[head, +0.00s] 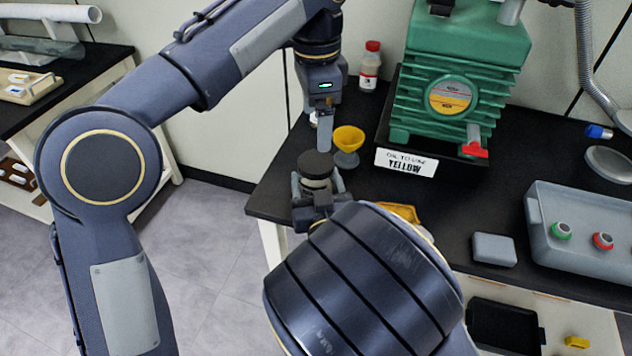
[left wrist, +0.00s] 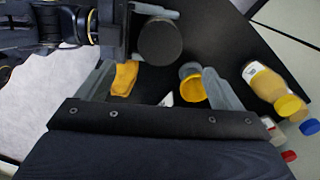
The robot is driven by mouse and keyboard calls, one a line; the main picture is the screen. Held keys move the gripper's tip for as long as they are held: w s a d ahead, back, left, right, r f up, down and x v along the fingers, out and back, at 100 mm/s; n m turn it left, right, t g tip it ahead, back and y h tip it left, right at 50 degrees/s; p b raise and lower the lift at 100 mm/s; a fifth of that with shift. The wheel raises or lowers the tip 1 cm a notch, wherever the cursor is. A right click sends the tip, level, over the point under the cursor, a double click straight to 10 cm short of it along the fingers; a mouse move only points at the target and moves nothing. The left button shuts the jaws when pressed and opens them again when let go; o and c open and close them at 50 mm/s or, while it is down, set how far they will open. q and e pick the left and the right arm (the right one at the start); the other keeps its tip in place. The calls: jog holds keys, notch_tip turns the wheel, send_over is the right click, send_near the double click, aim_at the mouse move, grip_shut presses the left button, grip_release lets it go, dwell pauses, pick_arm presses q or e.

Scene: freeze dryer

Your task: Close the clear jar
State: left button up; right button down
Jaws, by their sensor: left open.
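The clear jar (head: 317,185) stands upright between the fingers of my right gripper (head: 317,190), near the front left edge of the black bench. A dark round lid (head: 316,164) sits on top of the jar; I cannot tell whether it is tight. The lid's round top also shows in the left wrist view (left wrist: 160,42). My left gripper (head: 323,138) points down just above and behind the lid, open and empty. In the left wrist view its fingers (left wrist: 160,85) are spread wide, with the lid beyond them.
A yellow funnel (head: 348,138) in a grey stand is close by on the right. A red-capped bottle (head: 370,70), grey box (head: 494,249) and grey bin (head: 570,215) share the bench.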

pick_arm(q)
notch_tip(320, 180, up, 3)
jog(key=shift+r, duration=0.15)
pick_arm(e)
jog(key=shift+c, duration=1.2)
grip_release()
jog(key=s, duration=0.5)
jog(key=s+d, duration=0.1)
jog(key=s, duration=0.1)
jog(key=shift+s+d, duration=0.1)
jog(key=shift+s, duration=0.25)
